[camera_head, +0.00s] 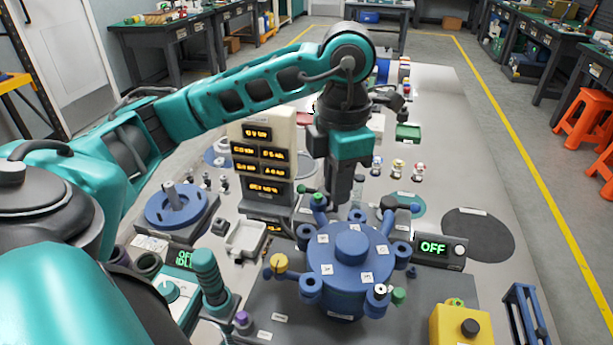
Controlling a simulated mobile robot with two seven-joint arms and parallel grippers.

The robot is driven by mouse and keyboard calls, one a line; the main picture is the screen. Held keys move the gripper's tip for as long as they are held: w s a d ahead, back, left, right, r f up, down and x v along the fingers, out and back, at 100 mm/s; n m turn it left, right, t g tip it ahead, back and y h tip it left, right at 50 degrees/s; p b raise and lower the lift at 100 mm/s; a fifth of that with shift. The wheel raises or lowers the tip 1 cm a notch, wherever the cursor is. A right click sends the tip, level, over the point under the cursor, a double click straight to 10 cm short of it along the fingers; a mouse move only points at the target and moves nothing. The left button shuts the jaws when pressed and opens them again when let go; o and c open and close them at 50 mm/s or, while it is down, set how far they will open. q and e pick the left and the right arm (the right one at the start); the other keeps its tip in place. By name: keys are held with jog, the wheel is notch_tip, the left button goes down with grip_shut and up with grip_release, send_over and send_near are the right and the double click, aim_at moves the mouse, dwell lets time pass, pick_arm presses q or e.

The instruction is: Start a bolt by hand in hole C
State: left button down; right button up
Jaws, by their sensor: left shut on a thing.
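A blue round flanged housing (348,270) stands on the dark mat, with open ring-shaped lugs around its rim and small white tags on top. The tag letters are too small to read, so I cannot tell which lug is hole C. My left gripper (340,203) points straight down at the far side of the housing, above its rear lugs. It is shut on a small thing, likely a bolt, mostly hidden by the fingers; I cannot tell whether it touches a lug. A green-tipped part (318,198) sits just left of the fingers. My right gripper is not in view.
A display tower (264,160) stands behind left. A blue round fixture (181,207) is at left. A box reading OFF (438,250) and a dark disc (478,235) are at right. A yellow button box (461,325) is at front right. Small knobbed parts stand behind the gripper.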

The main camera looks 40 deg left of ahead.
pick_arm(q)
jog(key=s+a+f+n, duration=0.1)
jog(key=a+f+n, duration=0.1)
jog(key=n, duration=1.2)
jog(key=s+a+f+n, duration=0.1)
jog(key=a+f+n, duration=0.1)
jog(key=n, duration=1.3)
jog(key=shift+s+f, duration=0.2)
jog(key=shift+a+f+b, duration=0.1)
jog(key=shift+f+b, duration=0.1)
jog(key=shift+b, duration=0.15)
